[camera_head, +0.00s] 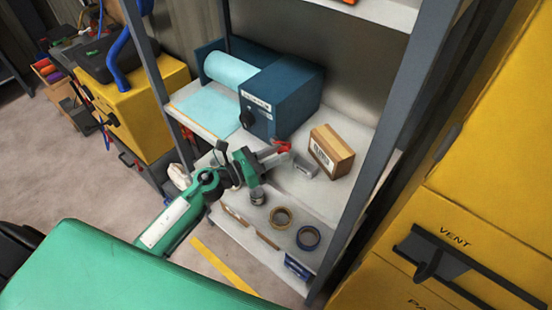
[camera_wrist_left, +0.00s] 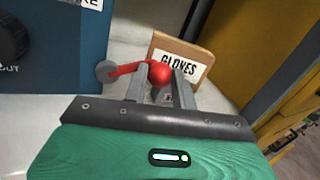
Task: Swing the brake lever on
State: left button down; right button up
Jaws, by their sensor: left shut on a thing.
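The brake lever (camera_head: 282,146) is a short red arm beside the blue winch-like machine (camera_head: 282,92) on the shelf. In the left wrist view the lever (camera_wrist_left: 126,68) runs from a grey round hub (camera_wrist_left: 107,71) on the left to a red ball knob (camera_wrist_left: 160,73) on the right. My left gripper (camera_head: 285,157) reaches in from the left and is shut on the lever's knob end. In the left wrist view the fingers (camera_wrist_left: 161,84) stand on either side of the ball. The fingers partly hide the lever in the head view. My right gripper is not in view.
A brown box marked GLOVES (camera_head: 331,150) stands just right of the lever. Tape rolls (camera_head: 281,217) and a small metal can (camera_head: 257,195) lie on the shelf below my gripper. Grey shelf posts (camera_head: 377,140) frame the space. Yellow cabinets (camera_head: 480,190) stand on the right.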

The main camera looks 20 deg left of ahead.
pick_arm(q)
jog(key=n+b, duration=0.1)
jog(key=n+t+b, duration=0.1)
jog(key=shift+w+a+r+n, duration=0.1)
jog(key=shift+a+r+n, duration=0.2)
jog(key=shift+a+n, duration=0.1)
jog(key=n+b, duration=0.1)
jog(key=r+n+t+b, duration=0.1)
jog(key=n, duration=0.1)
jog(key=shift+w+a, duration=0.15)
jog(key=shift+a, duration=0.2)
jog(key=n, duration=0.1)
jog(key=a+n+t+b, duration=0.1)
jog(key=n, duration=0.1)
jog(key=n+t, duration=0.1)
jog(key=shift+w+a+r+y+b, duration=0.15)
jog(key=shift+w+r+y+b, duration=0.15)
jog(key=shift+r+b, duration=0.1)
jog(key=shift+w+a+r+n+t+y+b, duration=0.15)
jog(key=shift+a+n+t+y+b, duration=0.15)
jog(key=shift+n, duration=0.8)
jog(key=shift+a+r+n+t+y+b, duration=0.15)
jog(key=shift+a+n+t+y, duration=0.2)
jog(key=shift+n, duration=0.75)
jog(key=c, duration=1.2)
grip_release()
jog(key=shift+o, duration=0.2)
